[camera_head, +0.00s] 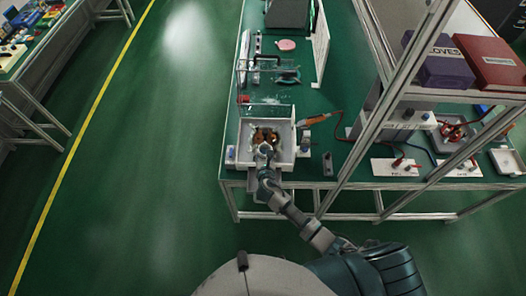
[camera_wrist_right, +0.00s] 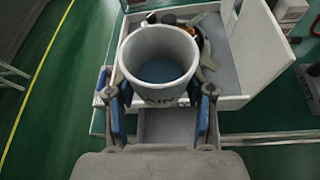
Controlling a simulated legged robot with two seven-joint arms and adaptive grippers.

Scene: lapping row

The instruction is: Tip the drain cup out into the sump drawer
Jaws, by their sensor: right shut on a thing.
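The drain cup (camera_wrist_right: 160,95) is white with dark lettering on its side. In the right wrist view it stands close to upright, mouth up, with a blue-grey surface inside. My right gripper (camera_wrist_right: 161,112) is shut on it, one blue-padded finger on each side. In the head view my right gripper (camera_head: 265,152) is at the near side of a white open-topped box (camera_head: 288,150); the cup is too small there to make out clearly. A grey drawer-like part (camera_wrist_right: 166,128) shows below the cup; I cannot tell for certain that it is the sump drawer. My left gripper is not in view.
Orange-brown parts (camera_head: 265,135) lie in the white box. A clear guard frame (camera_head: 266,100) stands behind it. An orange-handled tool (camera_head: 314,119) lies to its right. A metal post (camera_head: 385,105) and shelf stand farther right. Green floor is open to the left.

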